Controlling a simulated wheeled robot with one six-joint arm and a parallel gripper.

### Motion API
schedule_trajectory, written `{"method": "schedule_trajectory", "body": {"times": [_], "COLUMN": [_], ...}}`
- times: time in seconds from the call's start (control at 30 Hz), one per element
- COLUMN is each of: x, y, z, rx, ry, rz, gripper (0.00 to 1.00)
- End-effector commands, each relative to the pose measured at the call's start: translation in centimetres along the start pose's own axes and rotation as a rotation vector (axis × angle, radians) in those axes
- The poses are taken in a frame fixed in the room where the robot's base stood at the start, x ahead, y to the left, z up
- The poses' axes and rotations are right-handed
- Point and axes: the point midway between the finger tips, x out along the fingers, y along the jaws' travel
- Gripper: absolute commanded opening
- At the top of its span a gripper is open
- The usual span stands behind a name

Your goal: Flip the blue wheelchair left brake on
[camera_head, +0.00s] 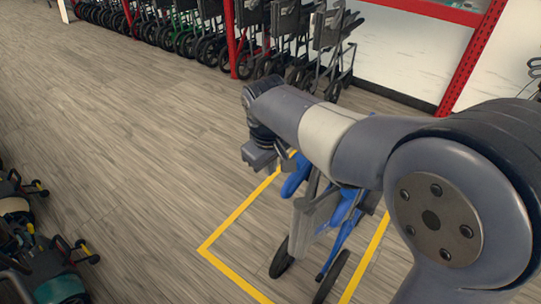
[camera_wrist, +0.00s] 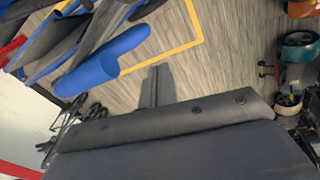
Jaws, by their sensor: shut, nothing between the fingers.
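The blue wheelchair (camera_head: 343,218) looks folded and stands inside a yellow floor outline, partly hidden behind my arm. Its blue tubes and grey panels fill the upper left of the wrist view, with a rounded blue part (camera_wrist: 103,66) nearest. I cannot pick out the left brake lever in either view. My gripper (camera_wrist: 157,75) is shut and empty, with bare floor behind its fingers. It is apart from the blue part, to its right in the wrist view. In the head view the end of my arm is beside the wheelchair's upper left; the fingertips are not clear there.
The yellow outline (camera_head: 228,220) marks the floor around the wheelchair. Dark folded wheelchairs (camera_head: 290,40) line the back by red posts (camera_head: 246,40). Scooters (camera_head: 45,255) stand at the lower left. The wooden floor (camera_head: 120,130) on the left is clear.

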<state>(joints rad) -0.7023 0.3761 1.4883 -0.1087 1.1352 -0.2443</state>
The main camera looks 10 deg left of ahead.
Motion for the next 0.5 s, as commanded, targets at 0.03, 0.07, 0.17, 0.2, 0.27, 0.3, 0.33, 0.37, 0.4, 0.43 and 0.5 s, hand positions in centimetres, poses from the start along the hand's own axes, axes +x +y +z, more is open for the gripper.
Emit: {"method": "schedule_trajectory", "body": {"times": [0.03, 0.07, 0.17, 0.2, 0.27, 0.3, 0.33, 0.37, 0.4, 0.43, 0.5], "x": [1.3, 1.9, 3.6, 4.1, 4.8, 5.2, 5.4, 5.6, 5.8, 6.0, 6.2], "y": [0.0, 0.0, 0.2, 0.4, 0.7, 0.8, 0.9, 1.0, 1.1, 1.1, 1.1], "z": [0.1, 0.1, 0.4, 0.7, 1.2, 1.4, 1.5, 1.6, 1.8, 1.9, 1.9], "rx": [0.0, 0.0, 0.002, 0.003, 0.002, 0.002, 0.002, 0.002, 0.002, 0.002, 0.001], "ry": [-0.005, -0.005, -0.004, -0.003, -0.003, -0.001, -0.001, -0.002, -0.001, -0.001, 0.0], "rz": [-0.001, -0.001, -0.001, 0.0, 0.0, 0.0, 0.0, 0.0, 0.0, 0.0, 0.0], "gripper": [0.0, 0.0, 0.0, 0.0, 0.0, 0.0, 0.0, 0.0, 0.0, 0.0, 0.0]}}
